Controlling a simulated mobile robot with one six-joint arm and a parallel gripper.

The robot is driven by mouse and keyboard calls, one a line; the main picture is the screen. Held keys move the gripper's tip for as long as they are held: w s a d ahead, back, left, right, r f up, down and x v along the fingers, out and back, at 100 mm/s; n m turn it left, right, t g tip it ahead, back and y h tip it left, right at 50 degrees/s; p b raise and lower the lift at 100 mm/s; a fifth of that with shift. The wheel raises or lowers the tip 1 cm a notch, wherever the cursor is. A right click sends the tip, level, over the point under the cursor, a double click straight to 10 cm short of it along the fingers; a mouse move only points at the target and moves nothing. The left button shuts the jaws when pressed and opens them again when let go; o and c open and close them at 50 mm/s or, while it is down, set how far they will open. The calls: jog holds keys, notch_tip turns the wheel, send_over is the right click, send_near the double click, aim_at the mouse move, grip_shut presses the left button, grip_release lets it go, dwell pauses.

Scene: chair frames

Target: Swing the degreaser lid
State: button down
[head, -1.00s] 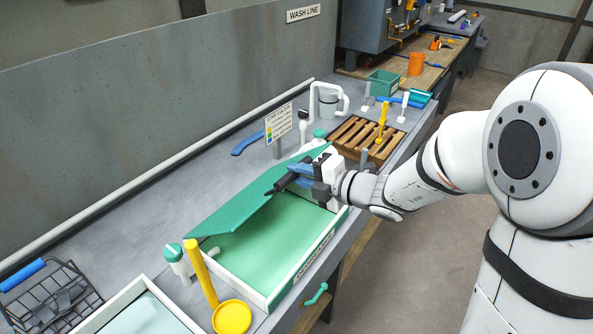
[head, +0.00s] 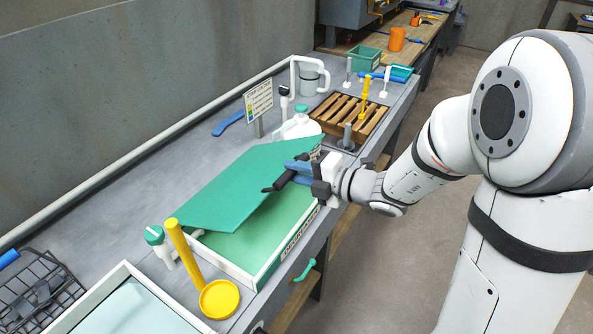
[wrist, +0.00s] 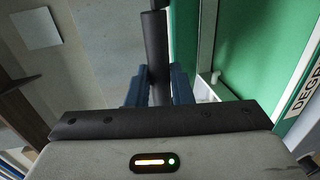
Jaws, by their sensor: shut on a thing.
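The degreaser tray (head: 240,270) is a white-walled green basin on the grey bench, with a label on its front wall. Its green lid (head: 240,188) is tilted over the basin, leaving a gap along the front side. My gripper (head: 292,174) is at the lid's front edge, near its right end. In the wrist view, my blue fingers (wrist: 159,88) are shut on a black bar (wrist: 155,45), which appears to be the lid's handle (head: 273,187). The fingers partly hide it. Green surfaces and the tray's white rim (wrist: 207,45) show on the right.
The bench behind the lid is mostly clear.

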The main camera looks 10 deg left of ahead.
jog(key=s+d+f+b, duration=0.1)
jog(key=d+f+b, duration=0.2)
jog(key=f, duration=0.4)
jog(key=shift+f+b, duration=0.15)
jog(key=shift+b, duration=0.4)
jog(key=shift+f, duration=0.1)
notch_tip(320, 180, down, 8)
jog(key=d+b, duration=0.1)
jog(key=b, duration=0.4)
jog(key=shift+s+d, duration=0.15)
jog(key=shift+s, duration=0.15)
jog(key=c, duration=1.2)
grip_release()
jog(key=shift+d, duration=0.1)
